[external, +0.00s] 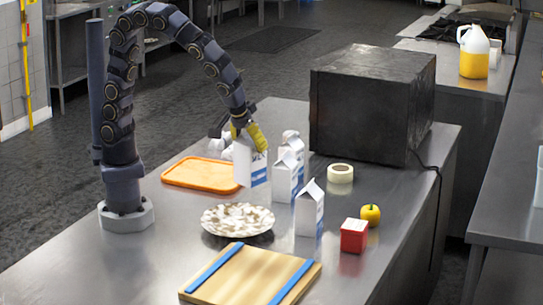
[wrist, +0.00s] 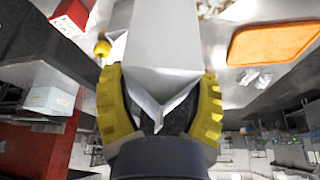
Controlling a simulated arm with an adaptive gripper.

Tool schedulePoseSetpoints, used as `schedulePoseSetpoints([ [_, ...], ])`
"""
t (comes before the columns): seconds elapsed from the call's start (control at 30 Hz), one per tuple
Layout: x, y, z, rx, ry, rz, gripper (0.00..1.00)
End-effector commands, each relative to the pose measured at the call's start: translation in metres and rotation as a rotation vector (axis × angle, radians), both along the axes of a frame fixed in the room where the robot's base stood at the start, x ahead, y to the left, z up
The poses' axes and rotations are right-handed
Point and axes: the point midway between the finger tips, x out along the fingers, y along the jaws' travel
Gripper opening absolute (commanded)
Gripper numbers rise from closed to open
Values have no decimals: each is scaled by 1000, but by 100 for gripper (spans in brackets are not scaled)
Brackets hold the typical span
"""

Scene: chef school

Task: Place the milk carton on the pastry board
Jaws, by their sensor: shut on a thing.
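My gripper (external: 248,140) has yellow fingers and is shut on the top of a white and blue milk carton (external: 251,168). The carton is upright behind the plate, beside the orange tray; I cannot tell whether its base touches the table. In the wrist view, the carton (wrist: 167,38) lies between both yellow fingers (wrist: 160,105). Similar cartons stand close by: one just right (external: 285,180), one behind (external: 294,144) and one nearer the camera (external: 309,212). The wooden pastry board (external: 245,277), with two blue strips, lies at the front of the table and looks bare.
A patterned plate (external: 238,220) lies between the carton and the board. The orange tray (external: 200,173) is at left. A tape roll (external: 340,174), yellow fruit (external: 371,215) and red box (external: 354,236) are at right. A dark oven-like box (external: 370,105) stands behind.

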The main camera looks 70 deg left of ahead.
Motion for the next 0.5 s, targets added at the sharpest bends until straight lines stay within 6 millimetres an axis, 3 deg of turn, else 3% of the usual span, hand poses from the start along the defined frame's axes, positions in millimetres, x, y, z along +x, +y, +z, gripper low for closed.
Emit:
schedulePoseSetpoints([
  [0.03,-18,-19,-3,0,-3,24,30],
  [0.2,-75,-57,-9,-3,-2,162,30],
  [0.4,-122,-76,-14,-2,-1,268,30],
  [0.5,-132,-81,-15,-5,-2,294,30],
])
